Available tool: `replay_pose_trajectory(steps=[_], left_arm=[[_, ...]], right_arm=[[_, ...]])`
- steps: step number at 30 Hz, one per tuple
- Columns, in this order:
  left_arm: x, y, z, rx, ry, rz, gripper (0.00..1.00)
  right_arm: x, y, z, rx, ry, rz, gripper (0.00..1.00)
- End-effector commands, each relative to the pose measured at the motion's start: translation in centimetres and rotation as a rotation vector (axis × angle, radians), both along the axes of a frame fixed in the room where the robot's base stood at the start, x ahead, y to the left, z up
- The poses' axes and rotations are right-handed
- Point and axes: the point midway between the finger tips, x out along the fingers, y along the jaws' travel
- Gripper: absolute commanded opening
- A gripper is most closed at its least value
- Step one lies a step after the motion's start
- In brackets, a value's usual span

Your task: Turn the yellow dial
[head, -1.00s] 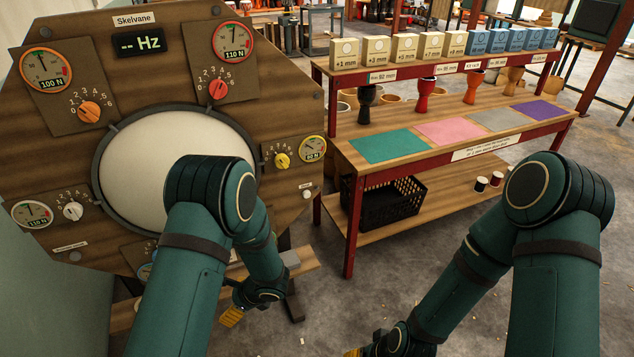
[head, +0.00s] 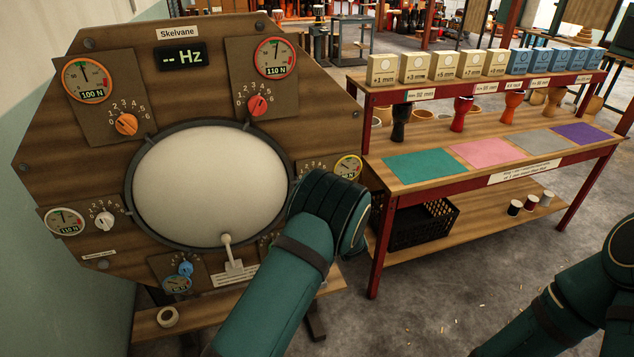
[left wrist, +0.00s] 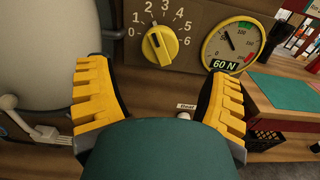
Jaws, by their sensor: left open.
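The yellow dial (left wrist: 160,43) is a round knob on the brown wooden board, with a scale from 0 to 6 around it. Its black mark points to the upper left. The gauge (left wrist: 232,45) right of it reads 60 N. My left gripper (left wrist: 157,75) is open and empty; its yellow fingers stand apart below and to either side of the dial, not touching it in this picture. In the head view my left arm hides the dial and the left gripper; the yellow-rimmed gauge (head: 348,167) shows above the arm. My right gripper is outside the views.
The board carries a big white drum head (head: 205,185) and orange (head: 126,125), red (head: 258,105), white (head: 104,221) and blue (head: 185,269) dials. A lever (head: 228,255) sits at the drum's bottom. A red-framed shelf (head: 375,235) stands close on the right.

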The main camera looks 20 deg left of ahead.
Motion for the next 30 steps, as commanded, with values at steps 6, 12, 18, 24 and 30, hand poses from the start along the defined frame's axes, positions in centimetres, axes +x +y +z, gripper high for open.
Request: replay_pose_trajectory(steps=[6,12,18,24,30], left_arm=[[3.5,2.5,-0.1,0.0,-0.001,0.002,0.8],[5.4,3.7,-0.1,-0.001,0.0,0.001,0.8],[6.1,4.2,-0.1,0.0,0.001,0.001,0.8],[6.1,4.2,0.0,-0.001,0.002,0.0,0.8],[6.1,4.2,0.0,-0.001,0.002,0.0,0.27]], right_arm=[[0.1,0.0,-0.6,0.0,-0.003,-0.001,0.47],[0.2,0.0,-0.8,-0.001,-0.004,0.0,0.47],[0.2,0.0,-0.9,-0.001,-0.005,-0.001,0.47],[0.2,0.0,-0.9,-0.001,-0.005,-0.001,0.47],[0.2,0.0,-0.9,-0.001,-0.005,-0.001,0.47]])
